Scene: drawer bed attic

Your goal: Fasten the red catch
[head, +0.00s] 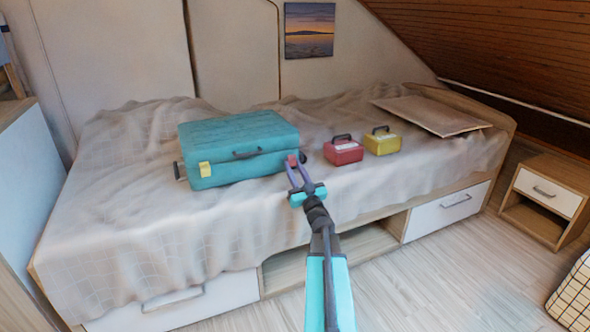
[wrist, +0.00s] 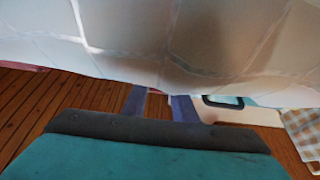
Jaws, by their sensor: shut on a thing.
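A teal suitcase (head: 235,135) lies closed on the bed, with a dark handle (head: 247,154) on its front. A yellow catch (head: 204,169) sits at the left of its front face. The red catch (head: 292,160) is at the front right corner, largely covered by my fingers. My gripper (head: 298,163) reaches that corner from the front, its two purple fingers shut on the red catch. The fingers also show in the wrist view (wrist: 160,106), where the catch cannot be made out. I cannot tell whether the catch is fastened.
A red box (head: 343,152) stands close to the right of my gripper, with a yellow box (head: 382,143) beyond it. The bed (head: 240,225) has a draped blanket and a drawer (head: 447,212) below. The floor in front is mostly clear.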

